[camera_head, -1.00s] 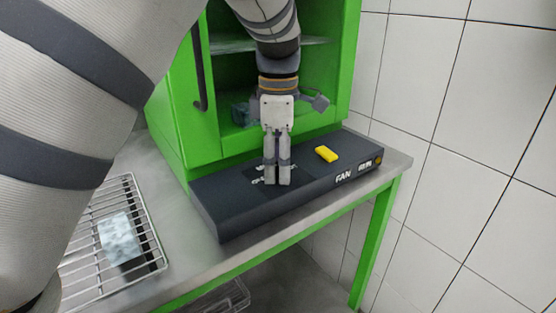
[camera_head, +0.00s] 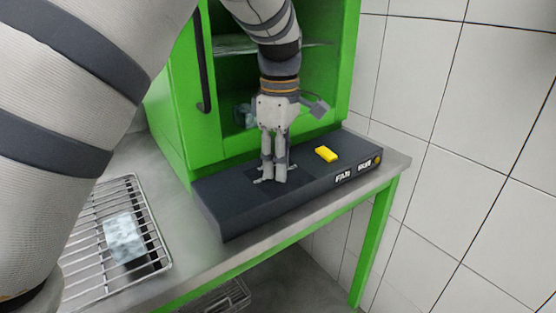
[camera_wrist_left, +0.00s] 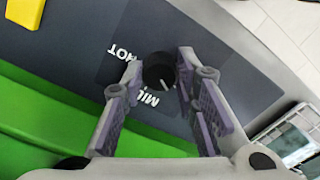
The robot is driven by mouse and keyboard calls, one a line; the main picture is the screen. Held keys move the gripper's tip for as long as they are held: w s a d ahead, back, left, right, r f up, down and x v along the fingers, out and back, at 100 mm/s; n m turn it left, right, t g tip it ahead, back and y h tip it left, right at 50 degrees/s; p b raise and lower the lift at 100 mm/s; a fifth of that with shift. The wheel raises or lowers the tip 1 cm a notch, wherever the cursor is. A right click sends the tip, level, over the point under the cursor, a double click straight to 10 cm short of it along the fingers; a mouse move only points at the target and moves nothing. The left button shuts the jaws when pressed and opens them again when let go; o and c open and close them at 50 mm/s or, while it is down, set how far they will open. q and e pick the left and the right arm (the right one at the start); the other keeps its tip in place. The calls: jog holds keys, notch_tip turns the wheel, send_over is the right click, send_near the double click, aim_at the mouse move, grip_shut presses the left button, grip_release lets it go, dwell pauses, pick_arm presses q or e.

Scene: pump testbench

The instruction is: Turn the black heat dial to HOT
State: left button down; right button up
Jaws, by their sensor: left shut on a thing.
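The black heat dial (camera_wrist_left: 159,72) is a round knob with a white pointer line, seen in the left wrist view. It sits on a dark panel with the white labels HOT (camera_wrist_left: 122,52) and MILD (camera_wrist_left: 150,98). The pointer line is directed toward the lower right of that view, near MILD and away from HOT. My left gripper (camera_head: 272,180) points down at the dark control box (camera_head: 225,208), its two fingers shut on the dial. In the head view the fingers hide the dial. My right gripper is not in view.
A yellow block (camera_head: 326,154) sits on the box, right of my gripper, near the FAN label (camera_head: 343,177). The green cabinet (camera_head: 180,110) stands close behind. A wire rack (camera_head: 90,284) with a pale block (camera_head: 124,238) lies at the left.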

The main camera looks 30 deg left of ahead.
pick_arm(q)
jog(key=m, duration=0.3)
jog(key=shift+m, duration=0.3)
jog(key=m, duration=0.3)
jog(key=shift+m, duration=0.3)
jog(key=m, duration=0.3)
jog(key=shift+m, duration=0.4)
jog(key=m, duration=0.3)
jog(key=shift+m, duration=0.3)
jog(key=m, duration=0.3)
jog(key=shift+f+m, duration=0.1)
jog(key=shift+m, duration=0.2)
jog(key=m, duration=0.3)
jog(key=shift+s+m, duration=0.1)
jog(key=shift+m, duration=0.2)
jog(key=m, duration=0.5)
jog(key=shift+m, duration=0.7)
